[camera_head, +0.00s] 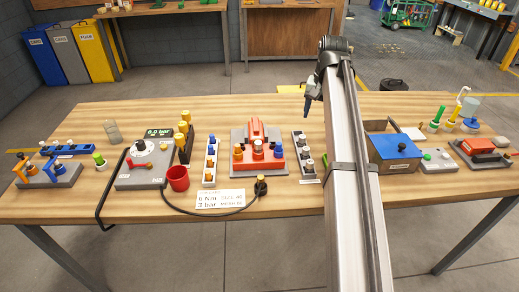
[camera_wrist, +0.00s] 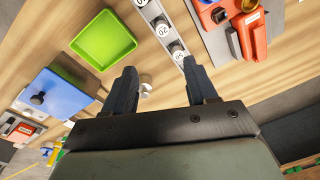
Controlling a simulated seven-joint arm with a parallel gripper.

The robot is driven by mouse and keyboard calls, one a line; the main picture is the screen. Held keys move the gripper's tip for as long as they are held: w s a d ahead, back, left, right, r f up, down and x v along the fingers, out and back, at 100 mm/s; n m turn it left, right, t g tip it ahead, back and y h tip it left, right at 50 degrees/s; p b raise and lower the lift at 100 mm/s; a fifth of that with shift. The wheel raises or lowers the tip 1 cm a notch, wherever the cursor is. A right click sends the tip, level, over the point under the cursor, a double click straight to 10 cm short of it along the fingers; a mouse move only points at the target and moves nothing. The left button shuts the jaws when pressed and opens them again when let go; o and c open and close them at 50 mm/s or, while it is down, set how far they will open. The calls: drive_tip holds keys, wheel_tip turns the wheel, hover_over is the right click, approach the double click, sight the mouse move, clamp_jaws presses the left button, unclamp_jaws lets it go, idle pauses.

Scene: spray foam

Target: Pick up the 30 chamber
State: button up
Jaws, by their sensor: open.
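A narrow white rack (camera_head: 309,180) with several dark and silver knob-like chambers (camera_head: 304,149) stands just right of the red device. In the wrist view, silver-topped chambers (camera_wrist: 177,49) sit in the rack beside upside-down number labels. In the head view, my gripper (camera_head: 307,108) hangs above the table's back part, apart from the rack.
The red device (camera_head: 257,132) stands left of the rack. A green tray (camera_wrist: 103,38) and a blue-lidded box (camera_head: 392,146) lie on its other side. A black hose with a plug (camera_head: 260,187) and a white sign (camera_head: 221,198) lie at the front. My arm hides part of the table.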

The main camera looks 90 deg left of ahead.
sight(258, 142)
drive_tip(key=s+r+n+h, duration=0.1)
drive_tip(key=s+r+n, duration=0.15)
drive_tip(key=s, duration=1.55)
wheel_tip(258, 142, down, 14)
drive_tip(key=shift+r, duration=0.1)
drive_tip(key=shift+c, duration=0.3)
clamp_jaws()
